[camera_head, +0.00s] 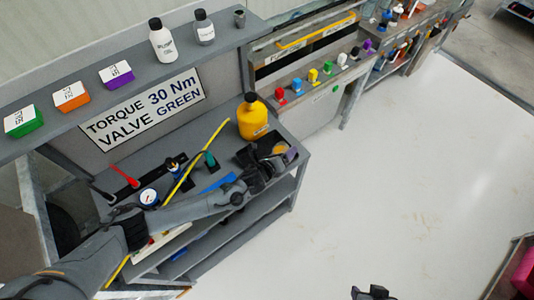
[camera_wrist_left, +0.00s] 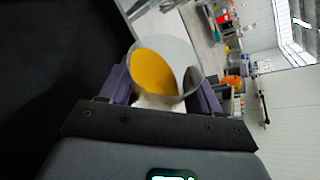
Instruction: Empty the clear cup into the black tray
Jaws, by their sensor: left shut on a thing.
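The clear cup (camera_wrist_left: 183,60) shows in the left wrist view with amber liquid inside, between the purple fingers of my left gripper (camera_wrist_left: 160,92). My left gripper (camera_head: 277,160) is shut on the cup. In the head view the cup (camera_head: 279,148) is small and partly hidden by the gripper. It is at the black tray (camera_head: 243,156) on the bench, over or beside its right end; I cannot tell exactly. In the wrist view the cup looks tilted, with liquid still inside. My right gripper (camera_head: 372,293) is at the bottom edge, far from the bench; its jaw opening is unclear.
A yellow bottle (camera_head: 252,118) with a black cap stands just behind the tray. A gauge (camera_head: 148,197), a red tool (camera_head: 124,175) and a yellow hose (camera_head: 199,160) lie near my left arm. White and grey bottles stand on the upper shelf. The floor to the right is clear.

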